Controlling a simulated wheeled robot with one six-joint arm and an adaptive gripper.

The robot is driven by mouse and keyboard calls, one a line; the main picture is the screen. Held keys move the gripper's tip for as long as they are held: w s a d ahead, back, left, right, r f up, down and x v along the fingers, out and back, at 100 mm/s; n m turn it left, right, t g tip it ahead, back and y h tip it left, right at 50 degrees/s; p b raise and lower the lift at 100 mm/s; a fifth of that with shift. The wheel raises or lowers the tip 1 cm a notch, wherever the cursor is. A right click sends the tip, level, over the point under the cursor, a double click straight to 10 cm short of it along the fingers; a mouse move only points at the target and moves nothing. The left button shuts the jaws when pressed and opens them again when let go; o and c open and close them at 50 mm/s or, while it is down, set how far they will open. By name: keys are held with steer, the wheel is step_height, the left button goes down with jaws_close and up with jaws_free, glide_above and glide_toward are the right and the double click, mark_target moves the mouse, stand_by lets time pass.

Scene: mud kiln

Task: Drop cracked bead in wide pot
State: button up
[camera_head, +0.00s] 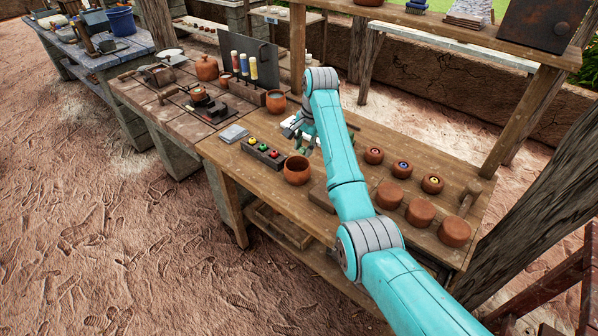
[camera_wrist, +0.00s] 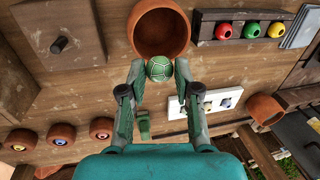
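A green bead with pale crack-like lines (camera_wrist: 158,68) is between the fingertips of my gripper (camera_wrist: 159,72) in the wrist view, and both tips appear to press on its sides. The wide pot (camera_wrist: 141,37), an open round terracotta bowl, is just beyond the bead in the wrist view; the bead overlaps its near rim in the picture. In the head view the wide pot (camera_head: 297,172) stands near the table's front edge. My gripper (camera_head: 306,138) is behind and slightly right of it there, partly hidden by my arm; the bead cannot be made out there.
A dark rack (camera_head: 263,154) with red, yellow and green beads stands left of the wide pot. A white socketed plate (camera_wrist: 205,104) lies near my gripper. Small clay pots with coloured tops (camera_head: 402,167) and plain round clay lumps (camera_head: 420,212) stand right. Another pot (camera_head: 276,103) stands behind.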

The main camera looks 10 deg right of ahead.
steer(key=o, duration=0.3)
steer(key=shift+r, duration=0.15)
steer(key=shift+v, duration=3.6)
